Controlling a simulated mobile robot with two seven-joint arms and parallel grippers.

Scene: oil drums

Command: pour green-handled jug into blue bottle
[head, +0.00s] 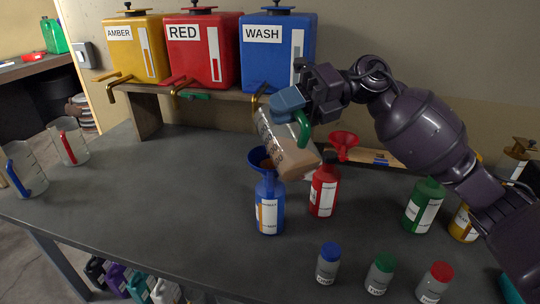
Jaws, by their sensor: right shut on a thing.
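The clear green-handled jug (272,135) is tilted over the blue bottle (270,208), with brownish liquid in its lower part. My right gripper (291,108) is shut on the jug near its green handle (304,129). The blue bottle stands upright on the grey table with a blue funnel (257,160) in its neck. My left gripper is not in view.
Green bottle (423,205) and small capped jars (328,264) are further right and front. Two jugs (68,143) stand left. Amber, red and blue tanks (277,60) line the back shelf.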

